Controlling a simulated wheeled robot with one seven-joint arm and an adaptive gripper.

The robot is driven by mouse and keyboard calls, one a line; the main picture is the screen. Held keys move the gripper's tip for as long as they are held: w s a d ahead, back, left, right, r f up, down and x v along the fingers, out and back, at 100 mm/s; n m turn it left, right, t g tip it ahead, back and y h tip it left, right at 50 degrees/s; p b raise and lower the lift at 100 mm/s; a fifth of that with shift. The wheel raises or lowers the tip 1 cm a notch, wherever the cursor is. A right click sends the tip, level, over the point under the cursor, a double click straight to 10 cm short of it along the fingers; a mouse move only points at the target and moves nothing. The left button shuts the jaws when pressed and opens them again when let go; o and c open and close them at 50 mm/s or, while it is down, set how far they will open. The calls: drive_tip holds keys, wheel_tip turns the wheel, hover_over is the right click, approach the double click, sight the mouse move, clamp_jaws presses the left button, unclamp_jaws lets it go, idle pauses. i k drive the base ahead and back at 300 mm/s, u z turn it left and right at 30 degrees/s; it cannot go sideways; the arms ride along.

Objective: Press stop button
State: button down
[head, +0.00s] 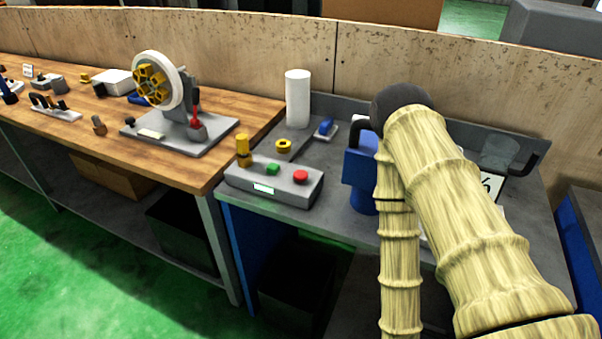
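A grey control box (232,178) sits near the front left corner of the grey bench. A red button (300,175), which looks like the stop button, is on its right end. A green button (272,169) sits left of the red one, and a small lit display is on the box's front. A yellow cylindrical piece (242,146) stands at the box's left end. The red button is in plain sight with nothing touching it. My arm, with pale ribbed links and a dark joint, rises at the right, apart from the box. I cannot make out my gripper in this view.
A white cylinder (298,98), a yellow ring-shaped part (283,146) and a small blue part (326,127) stand behind the box. A blue object (361,180) is right of it, partly behind my arm. A wheel device (160,80) stands on the wooden bench (260,112) at left.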

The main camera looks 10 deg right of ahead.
sight(300, 175)
drive_tip(key=u, duration=1.9)
drive_tip(key=i, duration=1.8)
drive_tip(key=z, duration=3.5)
